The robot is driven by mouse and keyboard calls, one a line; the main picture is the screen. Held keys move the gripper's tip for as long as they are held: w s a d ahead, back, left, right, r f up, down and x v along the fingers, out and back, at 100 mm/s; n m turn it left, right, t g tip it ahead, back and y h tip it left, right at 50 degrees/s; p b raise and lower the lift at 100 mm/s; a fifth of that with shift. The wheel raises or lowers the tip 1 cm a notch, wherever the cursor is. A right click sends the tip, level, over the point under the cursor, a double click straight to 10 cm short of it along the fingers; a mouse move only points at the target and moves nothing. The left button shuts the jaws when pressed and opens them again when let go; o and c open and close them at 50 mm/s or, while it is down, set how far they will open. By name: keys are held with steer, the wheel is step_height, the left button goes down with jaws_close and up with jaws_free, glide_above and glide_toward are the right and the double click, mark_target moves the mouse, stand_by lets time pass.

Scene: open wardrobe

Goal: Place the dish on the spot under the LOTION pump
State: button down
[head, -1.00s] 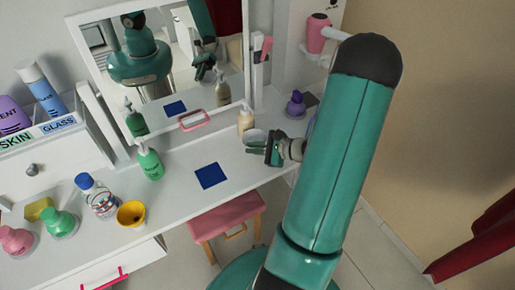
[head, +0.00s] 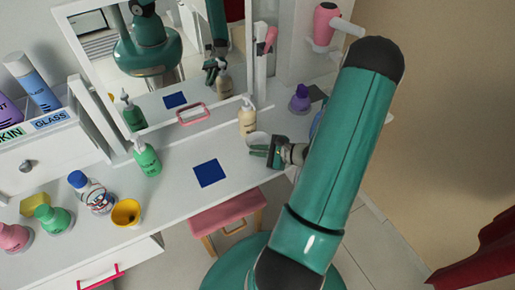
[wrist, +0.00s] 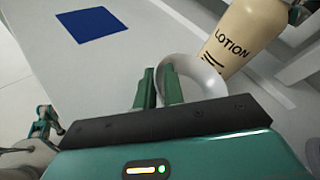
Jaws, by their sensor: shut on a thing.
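The white round dish (wrist: 195,72) is gripped at its rim by my gripper (wrist: 160,88), whose green fingers are shut on it. The head view shows the dish (head: 258,138) partly behind my gripper (head: 264,151), over the right part of the white table. The cream LOTION pump bottle (wrist: 242,38) stands right beside the dish, and in the head view the bottle (head: 247,120) is just behind and left of it. I cannot tell whether the dish touches the bottle or the table. The spot under the pump shows no distinct mark.
A blue square (head: 209,173) lies bare on the table, left of my gripper. A green pump bottle (head: 147,158), a yellow cup (head: 126,213) and several bottles stand at left. A mirror (head: 165,50) rises behind. A purple bottle (head: 300,98) stands at right.

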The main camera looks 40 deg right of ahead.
steer(key=shift+s, duration=0.1)
steer(key=c, duration=1.5)
jaws_free()
steer(key=shift+a, duration=0.1)
